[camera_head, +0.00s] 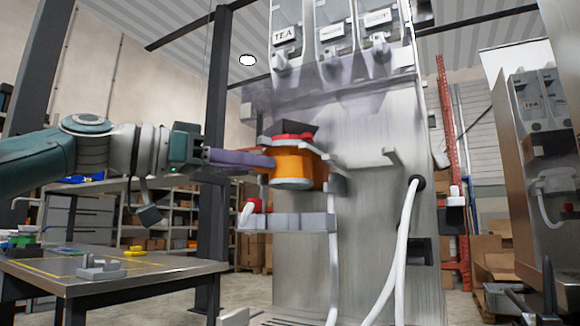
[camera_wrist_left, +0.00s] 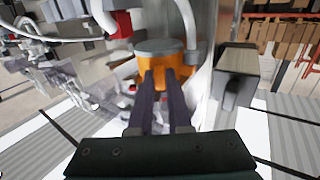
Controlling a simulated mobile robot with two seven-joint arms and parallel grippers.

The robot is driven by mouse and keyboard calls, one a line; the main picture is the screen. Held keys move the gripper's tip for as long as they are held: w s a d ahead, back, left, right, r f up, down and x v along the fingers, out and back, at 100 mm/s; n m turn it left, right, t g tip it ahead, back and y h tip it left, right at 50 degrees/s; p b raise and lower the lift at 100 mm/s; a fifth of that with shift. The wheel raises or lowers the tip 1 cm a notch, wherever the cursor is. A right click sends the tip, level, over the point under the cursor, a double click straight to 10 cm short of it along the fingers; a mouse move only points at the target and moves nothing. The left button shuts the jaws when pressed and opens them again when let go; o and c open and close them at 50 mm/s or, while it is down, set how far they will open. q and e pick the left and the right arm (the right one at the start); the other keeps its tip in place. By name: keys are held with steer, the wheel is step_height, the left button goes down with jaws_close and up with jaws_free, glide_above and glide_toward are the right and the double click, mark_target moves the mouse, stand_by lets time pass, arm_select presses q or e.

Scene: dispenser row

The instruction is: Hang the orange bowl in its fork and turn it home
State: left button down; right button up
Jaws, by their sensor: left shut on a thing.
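The orange bowl (camera_head: 293,168) is off the floor in front of the metal dispenser panel, beside a grey bracket arm (camera_head: 338,180) that looks like part of the fork. I cannot tell if it is seated there. My left gripper (camera_head: 266,162) comes in from the left, with its purple fingers shut on the bowl's side. In the left wrist view the fingertips (camera_wrist_left: 160,78) meet the orange bowl (camera_wrist_left: 149,68), whose grey face is turned away. A red and dark part (camera_head: 290,135) is just above the bowl. My right gripper is not in view.
A grey shelf block (camera_head: 285,222) with a red knob is below the bowl. White hoses (camera_head: 405,240) hang in front of the panel (camera_head: 360,230). Labelled dispensers (camera_head: 290,35) stand above. A table (camera_head: 120,265) with small parts is at the left. Boxes stand at the right.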

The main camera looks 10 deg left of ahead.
arm_select(q)
steer(key=c, duration=0.8)
jaws_free()
steer(key=b+v, duration=0.3)
steer(key=v, duration=0.5)
stand_by(0.3)
